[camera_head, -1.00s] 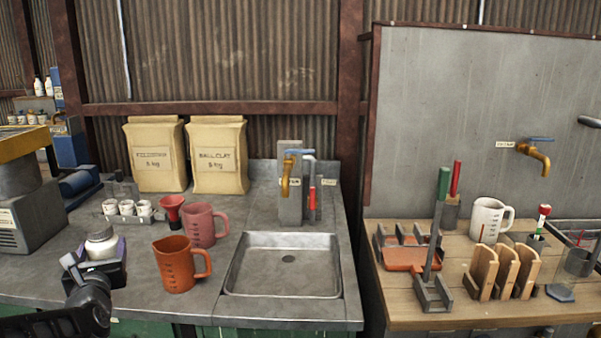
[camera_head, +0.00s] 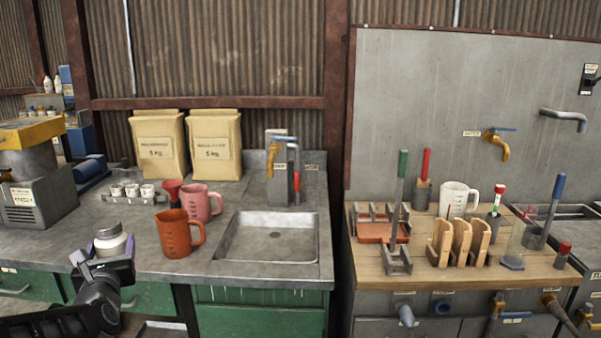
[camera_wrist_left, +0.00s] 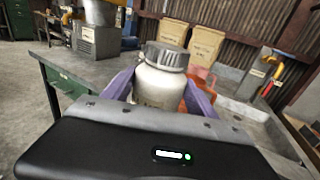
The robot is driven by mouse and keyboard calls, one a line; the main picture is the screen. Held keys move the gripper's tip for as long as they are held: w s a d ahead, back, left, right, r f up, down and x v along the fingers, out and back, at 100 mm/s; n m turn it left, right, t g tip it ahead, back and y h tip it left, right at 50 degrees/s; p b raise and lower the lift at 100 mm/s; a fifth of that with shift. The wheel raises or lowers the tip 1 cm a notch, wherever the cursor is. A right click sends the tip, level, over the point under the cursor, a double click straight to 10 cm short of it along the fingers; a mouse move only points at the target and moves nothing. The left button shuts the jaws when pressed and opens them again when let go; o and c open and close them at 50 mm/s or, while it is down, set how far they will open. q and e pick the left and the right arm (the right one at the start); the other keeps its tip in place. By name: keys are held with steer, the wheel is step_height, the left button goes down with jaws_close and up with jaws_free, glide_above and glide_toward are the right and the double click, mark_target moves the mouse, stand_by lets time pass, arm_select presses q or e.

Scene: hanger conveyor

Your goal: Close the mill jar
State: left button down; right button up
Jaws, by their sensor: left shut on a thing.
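A white mill jar (camera_head: 110,240) with a grey ridged cap is held in my left gripper (camera_head: 102,258), in front of the left bench's front edge. In the left wrist view the jar (camera_wrist_left: 161,84) stands upright between the two purple fingers of my left gripper (camera_wrist_left: 160,92), which is shut on it. The grey cap (camera_wrist_left: 167,55) sits on top of the jar; I cannot tell how tight it is. The jar's lower part is hidden behind the gripper body. My right gripper is not in view.
An orange jug (camera_head: 175,236), a pink jug (camera_head: 198,203), a red funnel (camera_head: 172,190) and small white cups stand on the grey bench behind the jar. A sink (camera_head: 226,245) lies to the right. A wooden bench (camera_head: 400,277) with tools stands further right.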

arm_select(q)
steer(key=d+f+m+h+p, duration=0.1)
steer(key=d+f+h, duration=0.1)
steer(key=d+f, duration=0.3)
steer(key=s+d+f+m+t+h+p, duration=0.1)
steer(key=d+f, duration=0.4)
steer(key=d, duration=0.7)
steer(key=d+f+m+h+p, duration=0.2)
steer(key=d+f+m+h, duration=0.1)
steer(key=d, duration=0.6)
steer(key=shift+s+d+f+t+h, duration=0.3)
steer(key=shift+s+f+h, duration=0.1)
steer(key=shift+f+h, duration=0.45)
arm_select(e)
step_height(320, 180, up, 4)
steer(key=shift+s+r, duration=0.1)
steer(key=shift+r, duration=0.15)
arm_select(q)
steer(key=shift+f, duration=0.1)
steer(key=s+d+f+m+g+h, duration=0.2)
steer(key=s+d+f+m+h, duration=0.1)
steer(key=d, duration=0.4)
steer(key=s+d+f+m+g+h, duration=0.2)
steer(key=s+d+f+m+h, duration=0.1)
steer(key=s+d+m+h, duration=0.2)
steer(key=s+d+h, duration=0.2)
steer(key=d+h, duration=0.1)
steer(key=shift+s+d+f, duration=0.25)
steer(key=shift+s+f, duration=0.05)
steer(key=shift+f, duration=0.1)
